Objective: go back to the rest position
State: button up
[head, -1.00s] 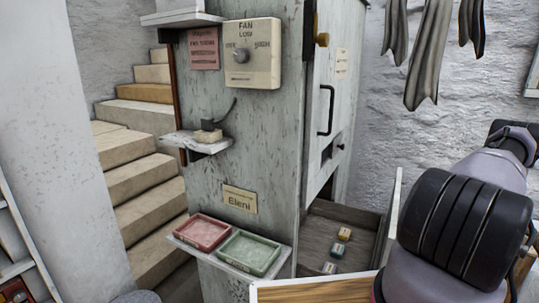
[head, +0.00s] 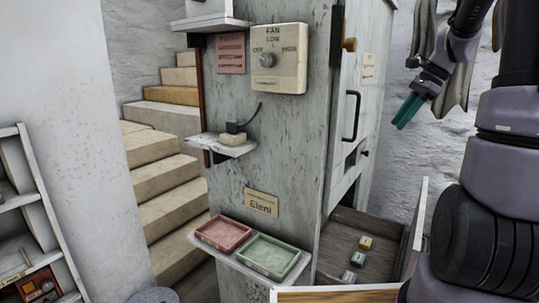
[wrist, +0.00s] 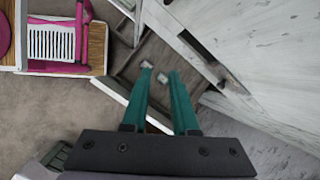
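My gripper (head: 402,122) hangs at the upper right in the head view, its teal fingers pointing down and to the left. It is raised beside the grey cabinet and clear of it. In the wrist view, my gripper (wrist: 161,72) shows its two teal fingers apart, with nothing held between them. The open drawer (wrist: 128,101) lies beyond the fingertips in that view. My arm fills the right side of the head view.
The drawer (head: 424,209) stands open with several small blocks inside. A red tray (head: 222,233) and a green tray (head: 269,257) sit on a low shelf. A fan control box (head: 280,58) is on the cabinet (head: 290,165). Hanging cloth (head: 455,90) is close behind my gripper.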

jog(key=s+a+r+n+t+h, duration=0.1)
jog(key=s+a+r+n, duration=0.3)
jog(key=s, duration=0.5)
jog(key=s+a+r+n+t+h, duration=0.2)
jog(key=s+a+r+n+t, duration=0.2)
jog(key=s+a+n, duration=0.4)
jog(key=shift+s+a+n, duration=0.3)
jog(key=shift+s+n, duration=0.5)
jog(key=shift+s, duration=0.35)
